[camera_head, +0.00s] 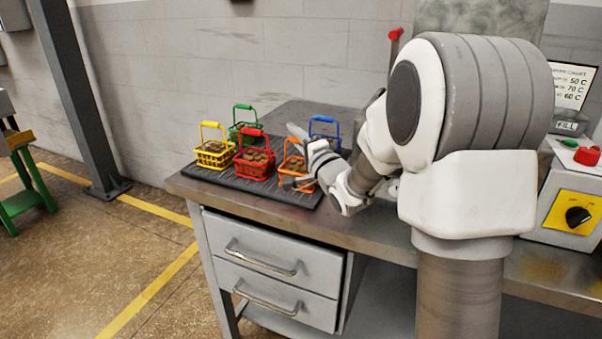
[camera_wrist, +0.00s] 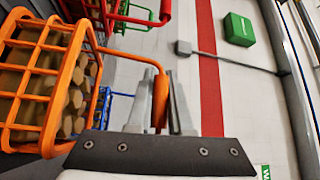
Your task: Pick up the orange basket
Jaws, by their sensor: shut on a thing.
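The orange basket (camera_head: 288,166) stands at the right front of a dark ribbed mat on the workbench. My gripper (camera_head: 302,140) is beside its handle, and my forearm partly covers the basket's right side. In the wrist view, the orange basket (camera_wrist: 37,97) fills the left side and holds several brown cylindrical pieces. My gripper (camera_wrist: 161,98) is shut on the orange basket's handle, which passes between the two fingers. I cannot tell from the head view whether the basket is clear of the mat.
Red (camera_head: 253,163), yellow (camera_head: 214,153), green (camera_head: 240,131) and blue (camera_head: 325,138) baskets stand close by on the dark mat (camera_head: 260,186). The red one is directly left of the orange. A control box (camera_head: 567,205) stands at the right of the bench.

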